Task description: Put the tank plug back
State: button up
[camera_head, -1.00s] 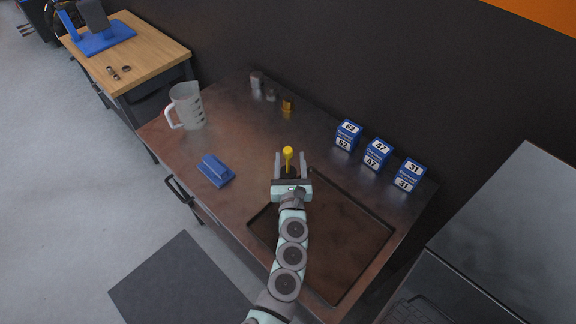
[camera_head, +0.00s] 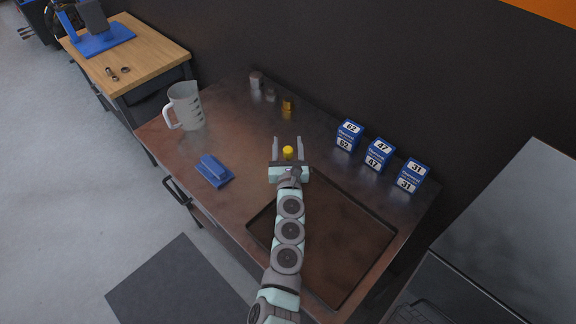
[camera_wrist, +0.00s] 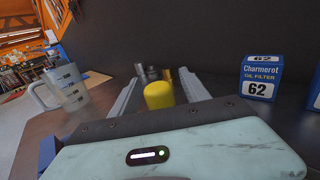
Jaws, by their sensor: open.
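A yellow round-topped piece (camera_head: 288,152), which looks like the tank plug, stands between the two fingers of my gripper (camera_head: 287,141). The fingers are spread, with a gap on each side of it in the head view. In the wrist view the yellow piece (camera_wrist: 158,95) shows just beyond the gripper body, between the fingers (camera_wrist: 160,84). Its lower part is hidden behind my gripper, so I cannot tell what it rests in. A small brass-coloured cylinder (camera_head: 288,104) stands farther back on the bench, with small grey metal pieces (camera_head: 256,80) to its left.
A dark rimmed tray (camera_head: 340,290) lies on the bench under my arm. Three blue oil filter boxes (camera_head: 349,134) line the right back edge. The bench between jug and gripper is clear.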

grip_shut()
dwell(0.4)
dwell(0.9)
